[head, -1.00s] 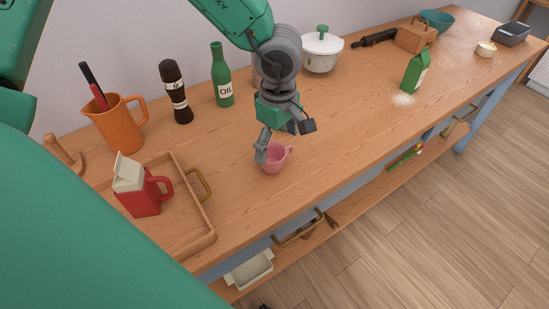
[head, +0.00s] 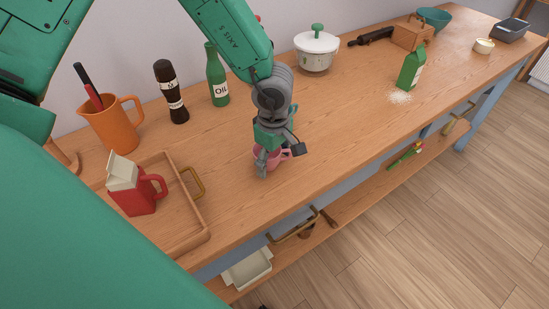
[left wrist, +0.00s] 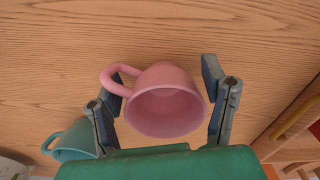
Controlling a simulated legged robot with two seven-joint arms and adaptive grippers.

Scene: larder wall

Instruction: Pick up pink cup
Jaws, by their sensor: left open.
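My left gripper (head: 264,168) is over the cup, pointing down. In the left wrist view its open fingers (left wrist: 162,95) are on either side of the cup. The left finger is close to the handle, and a gap shows at the right finger. My right gripper is not in view.
A teal cup (left wrist: 72,140) is close beside the gripper. An oil bottle (head: 217,82), a dark mill (head: 170,95) and a white pot (head: 316,53) stand behind.

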